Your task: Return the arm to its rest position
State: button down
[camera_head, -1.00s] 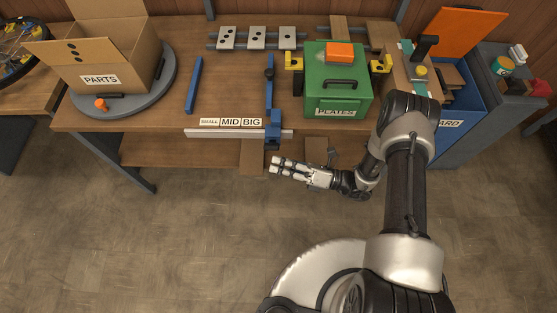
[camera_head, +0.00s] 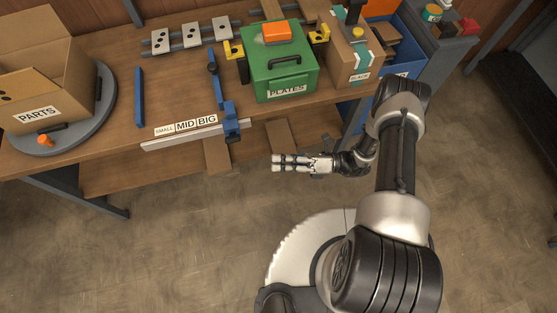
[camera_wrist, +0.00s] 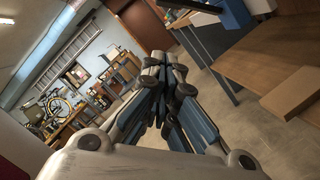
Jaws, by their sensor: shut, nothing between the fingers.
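My gripper (camera_head: 278,162) hangs at the end of my bent arm, in front of the workbench (camera_head: 115,120) and below its top in the head view. It points left and is apart from everything on the bench. In the wrist view its fingers (camera_wrist: 165,62) lie together, shut and empty. The arm reaches in from the lower right of the head view.
On the bench are a PARTS box (camera_head: 38,120) on a grey turntable (camera_head: 103,100), a green PLATES box (camera_head: 283,85), a SMALL MID BIG rail (camera_head: 182,135) and a cardboard box (camera_head: 345,70). A lower shelf (camera_head: 110,180) juts out beneath. The floor (camera_head: 150,255) in front is clear.

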dwell(0.3)
jog(key=d+r+n+g+h, duration=0.2)
jog(key=r+n+h, duration=0.3)
jog(key=r+n, duration=0.45)
jog(key=d+r+n+g+h, duration=0.1)
jog(key=r+n+g+h, duration=0.35)
jog(key=r, duration=0.75)
jog(key=s+d+r+n+t+h, duration=0.5)
jog(key=r+n+t, duration=0.1)
jog(key=r+n, duration=0.1)
jog(key=s+d+r+n+t+h, duration=0.4)
jog(key=s+r+n+t+h, duration=0.1)
jog(key=s+r+n+t, duration=0.1)
notch_tip(320, 180, up, 3)
jog(key=shift+d+f+n, duration=0.2)
jog(key=shift+d+n, duration=0.2)
jog(key=shift+n, duration=0.2)
